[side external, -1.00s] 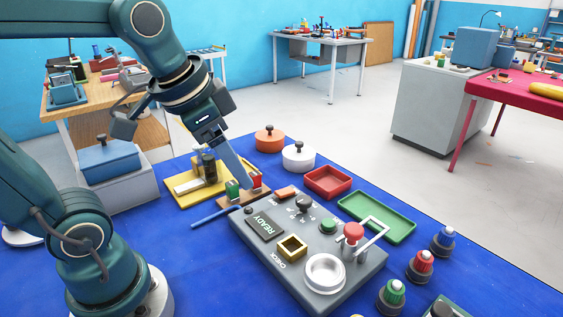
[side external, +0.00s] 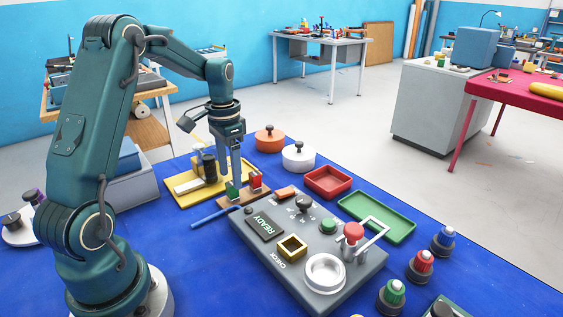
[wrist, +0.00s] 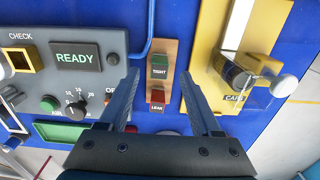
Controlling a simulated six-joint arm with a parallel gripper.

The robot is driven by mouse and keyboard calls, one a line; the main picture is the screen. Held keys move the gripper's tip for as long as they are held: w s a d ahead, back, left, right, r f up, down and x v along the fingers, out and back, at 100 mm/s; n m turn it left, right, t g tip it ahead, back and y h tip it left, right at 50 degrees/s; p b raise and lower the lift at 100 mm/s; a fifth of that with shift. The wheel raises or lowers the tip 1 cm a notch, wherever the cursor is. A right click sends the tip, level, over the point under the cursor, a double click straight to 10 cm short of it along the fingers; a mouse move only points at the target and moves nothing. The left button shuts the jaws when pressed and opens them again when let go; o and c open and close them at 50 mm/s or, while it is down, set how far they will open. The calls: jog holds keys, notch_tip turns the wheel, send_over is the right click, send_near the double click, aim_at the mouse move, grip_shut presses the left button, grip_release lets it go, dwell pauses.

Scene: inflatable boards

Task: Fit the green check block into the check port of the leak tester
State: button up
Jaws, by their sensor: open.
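The green check block (side external: 232,189), marked TIGHT in the wrist view (wrist: 159,67), stands in a wooden holder (side external: 240,200). A red block (side external: 256,180), marked LEAK, stands beside it in the same holder. My gripper (side external: 231,179) points down over the green block, open. In the wrist view my gripper (wrist: 160,70) has its fingers apart, one on either side of the green block, with nothing held. The grey leak tester (side external: 300,262) lies nearer the camera. Its check port (side external: 292,247) is a yellow-rimmed square opening, also in the wrist view (wrist: 18,58).
A yellow fixture (side external: 190,187) with dark and pale cylinders stands close beside the holder. The tester has a raised wire handle (side external: 378,236) and a red knob. Red and green trays (side external: 375,222) lie behind it.

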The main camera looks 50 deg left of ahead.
aim_at(231, 183)
jog(key=shift+f, duration=1.6)
grip_shut()
